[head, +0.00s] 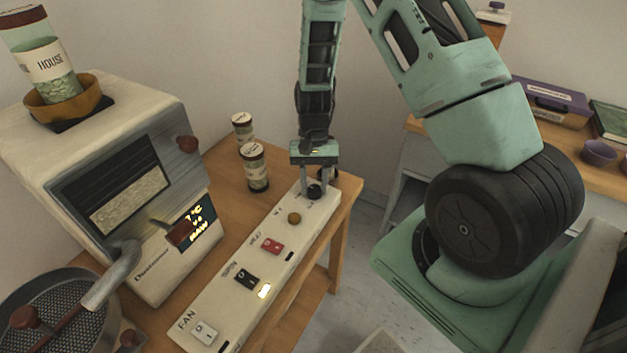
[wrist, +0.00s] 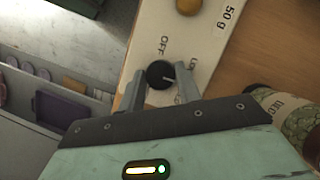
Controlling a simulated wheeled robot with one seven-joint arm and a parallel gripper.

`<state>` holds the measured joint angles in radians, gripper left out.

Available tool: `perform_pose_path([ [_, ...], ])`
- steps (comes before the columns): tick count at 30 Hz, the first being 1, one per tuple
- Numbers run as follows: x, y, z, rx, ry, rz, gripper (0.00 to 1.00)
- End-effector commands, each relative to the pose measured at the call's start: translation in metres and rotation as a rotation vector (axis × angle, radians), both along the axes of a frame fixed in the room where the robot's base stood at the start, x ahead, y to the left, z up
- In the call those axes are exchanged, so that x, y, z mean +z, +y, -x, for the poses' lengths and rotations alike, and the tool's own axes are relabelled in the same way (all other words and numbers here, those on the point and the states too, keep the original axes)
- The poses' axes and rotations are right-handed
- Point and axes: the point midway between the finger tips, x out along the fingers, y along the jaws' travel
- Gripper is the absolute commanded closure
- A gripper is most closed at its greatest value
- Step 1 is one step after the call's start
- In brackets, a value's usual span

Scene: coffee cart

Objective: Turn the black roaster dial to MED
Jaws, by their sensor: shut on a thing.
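The black roaster dial (head: 315,191) is at the far end of the long cream control panel (head: 208,296) in the head view. My gripper (head: 315,190) reaches down over it from above. In the wrist view the dial (wrist: 158,74) sits between my two fingertips (wrist: 160,82), and my gripper is shut on it. Its pale pointer line points to the right in that view, away from the OFF label above it. Other labels beside the dial are partly hidden by a finger, and I cannot read MED.
A mustard knob (head: 294,218), a red switch (head: 272,245), a black switch (head: 247,278) and a white switch (head: 205,332) line the panel. Two labelled jars (head: 256,168) stand left of my gripper. The roaster (head: 150,265) stands further left.

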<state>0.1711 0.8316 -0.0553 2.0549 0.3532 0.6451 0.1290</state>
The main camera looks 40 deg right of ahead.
Motion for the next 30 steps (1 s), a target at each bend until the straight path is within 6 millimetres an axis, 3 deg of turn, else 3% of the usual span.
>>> perform_pose_path([
  [15, 0.0003, -0.0029, 0.0015, -0.451, -0.002, 0.000, 0.89],
  [30, 0.0003, -0.0032, 0.0019, -0.635, -0.004, 0.001, 0.89],
])
